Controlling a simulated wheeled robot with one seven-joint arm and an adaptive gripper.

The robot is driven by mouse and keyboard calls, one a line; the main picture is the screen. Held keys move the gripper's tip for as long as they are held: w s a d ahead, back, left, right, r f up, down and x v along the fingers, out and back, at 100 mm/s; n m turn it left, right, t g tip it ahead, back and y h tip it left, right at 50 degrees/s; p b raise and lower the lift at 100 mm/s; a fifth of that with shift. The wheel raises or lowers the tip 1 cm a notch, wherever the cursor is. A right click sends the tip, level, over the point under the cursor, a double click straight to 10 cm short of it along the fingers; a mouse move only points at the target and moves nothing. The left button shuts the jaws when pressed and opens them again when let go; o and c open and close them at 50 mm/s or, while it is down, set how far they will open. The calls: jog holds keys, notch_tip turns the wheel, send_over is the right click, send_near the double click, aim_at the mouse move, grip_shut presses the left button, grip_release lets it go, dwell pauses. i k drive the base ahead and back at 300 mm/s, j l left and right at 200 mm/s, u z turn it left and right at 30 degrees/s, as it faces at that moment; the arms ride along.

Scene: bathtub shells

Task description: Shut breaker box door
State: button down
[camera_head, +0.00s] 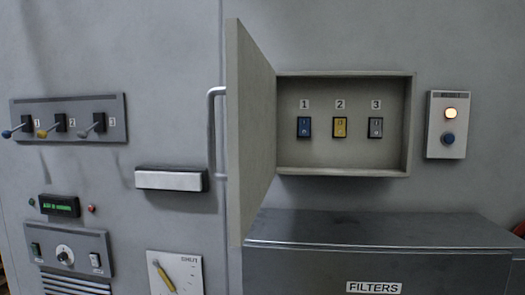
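The breaker box (412,125) is a shallow grey box on the wall, right of the middle in the head view. Three switches show inside it under the labels 1, 2 and 3: blue (304,127), yellow (340,127) and grey (375,128). Its door (250,125) is a grey panel hinged on the box's left side. The door stands wide open, swung out toward me. A curved metal handle (213,130) shows at the door's outer left edge. My gripper is not in view.
A metal cabinet labelled FILTERS (380,250) juts out below the box. A panel with a lit button and a blue button (447,125) is on the right. Three levers (68,120), a white-fronted drawer or bar (184,179) and a dial (176,272) are on the left.

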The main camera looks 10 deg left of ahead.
aim_at(249, 91)
jog(key=j, duration=0.7)
jog(key=i+j, duration=0.15)
jog(key=j, duration=0.55)
